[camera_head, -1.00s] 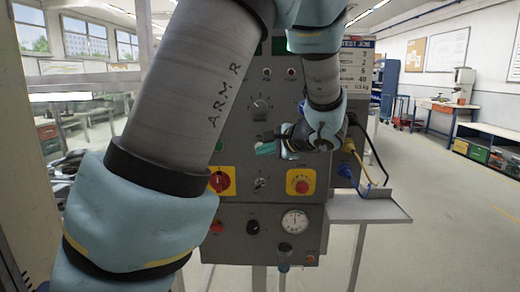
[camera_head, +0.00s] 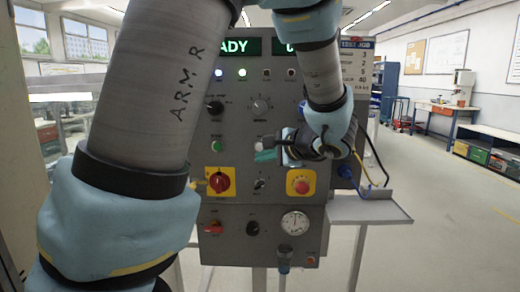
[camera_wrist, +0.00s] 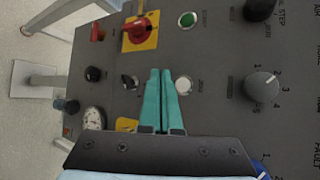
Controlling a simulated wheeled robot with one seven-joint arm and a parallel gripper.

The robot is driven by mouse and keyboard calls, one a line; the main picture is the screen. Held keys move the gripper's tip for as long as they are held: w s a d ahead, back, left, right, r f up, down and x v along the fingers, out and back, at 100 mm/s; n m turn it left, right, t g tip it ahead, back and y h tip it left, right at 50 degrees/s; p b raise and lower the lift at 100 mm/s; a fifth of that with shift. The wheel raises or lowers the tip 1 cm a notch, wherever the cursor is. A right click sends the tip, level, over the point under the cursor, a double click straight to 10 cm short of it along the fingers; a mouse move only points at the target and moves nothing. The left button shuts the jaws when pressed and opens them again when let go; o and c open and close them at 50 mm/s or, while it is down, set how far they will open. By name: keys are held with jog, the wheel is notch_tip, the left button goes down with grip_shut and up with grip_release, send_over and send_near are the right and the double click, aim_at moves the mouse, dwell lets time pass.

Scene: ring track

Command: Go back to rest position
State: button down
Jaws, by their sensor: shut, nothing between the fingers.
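My gripper (camera_head: 266,155) is in front of the grey control panel (camera_head: 275,205) in the head view, with its teal fingertips pointing left. In the wrist view my gripper (camera_wrist: 160,75) shows its two teal fingers side by side, shut with nothing between them. The fingers lie in front of the panel, near a white button (camera_wrist: 183,85) and a small black switch (camera_wrist: 130,82). I cannot tell the exact gap to the panel. My arm fills the left of the head view and hides part of the panel's left side.
The panel carries a red rotary switch on yellow (camera_head: 221,181), a red emergency button (camera_head: 300,182), a gauge (camera_head: 295,222) and several knobs. A small shelf (camera_head: 370,208) with cables above it juts out at right. The floor (camera_head: 430,240) at right is clear.

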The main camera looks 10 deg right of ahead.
jog(key=s+a+f+n+g+h, duration=0.3)
jog(key=s+a+f+n+g, duration=0.2)
jog(key=a+f+n, duration=0.2)
jog(key=s+a+f+n+g+h, duration=0.3)
jog(key=s+a+f+n, duration=0.3)
jog(key=a, duration=0.4)
jog(key=shift+s+f+n+g+h, duration=0.3)
jog(key=shift+f+n+g, duration=0.3)
jog(key=shift+n+g, duration=0.25)
jog(key=shift+a, duration=0.1)
